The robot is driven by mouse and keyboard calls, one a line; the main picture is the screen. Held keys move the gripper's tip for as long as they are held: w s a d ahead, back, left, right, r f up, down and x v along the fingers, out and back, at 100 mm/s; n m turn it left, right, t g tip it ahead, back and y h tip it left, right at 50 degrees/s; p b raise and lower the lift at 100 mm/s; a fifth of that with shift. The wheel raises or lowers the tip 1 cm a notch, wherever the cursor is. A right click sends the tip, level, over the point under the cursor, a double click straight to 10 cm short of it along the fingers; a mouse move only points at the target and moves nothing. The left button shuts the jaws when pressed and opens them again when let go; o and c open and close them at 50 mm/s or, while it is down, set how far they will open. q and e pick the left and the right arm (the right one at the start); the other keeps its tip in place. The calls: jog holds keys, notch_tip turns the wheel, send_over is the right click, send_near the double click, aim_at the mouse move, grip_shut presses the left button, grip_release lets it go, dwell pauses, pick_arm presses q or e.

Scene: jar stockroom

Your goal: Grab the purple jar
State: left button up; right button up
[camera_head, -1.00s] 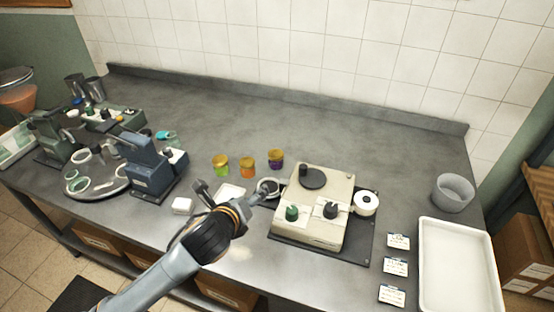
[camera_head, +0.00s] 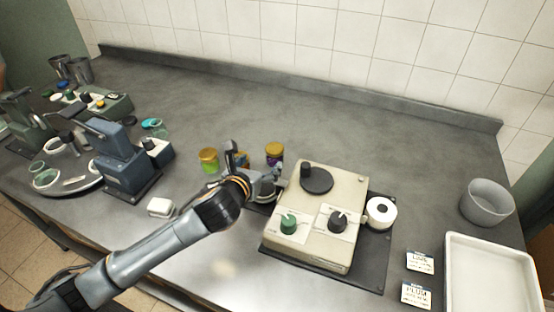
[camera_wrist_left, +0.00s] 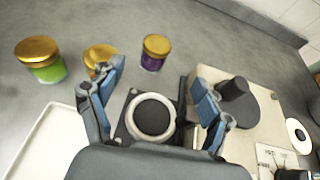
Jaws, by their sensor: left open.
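The purple jar (camera_head: 275,155) has a gold lid and stands upright on the grey counter, behind the beige machine's back left corner. In the left wrist view, the purple jar (camera_wrist_left: 154,54) is ahead of my left gripper (camera_wrist_left: 158,76), between the directions of its two fingers and beyond their tips. The fingers are spread, with nothing held. In the head view my left gripper (camera_head: 254,163) is in front of the jars, near the purple one. An orange jar (camera_wrist_left: 98,56) is partly hidden by a finger. My right gripper is not in view.
A green jar (camera_head: 209,160) stands to the left. The beige machine (camera_head: 318,232) is close on the right of the gripper. A white-rimmed round part (camera_wrist_left: 152,117) lies below the gripper. The counter behind the jars is clear.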

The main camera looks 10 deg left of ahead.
pick_arm(q)
send_near(274, 149)
jog(key=x, duration=0.5)
jog(key=shift+r, duration=0.1)
jog(key=shift+p+x, duration=0.4)
jog(key=shift+x, duration=2.45)
jog(key=c, duration=1.4)
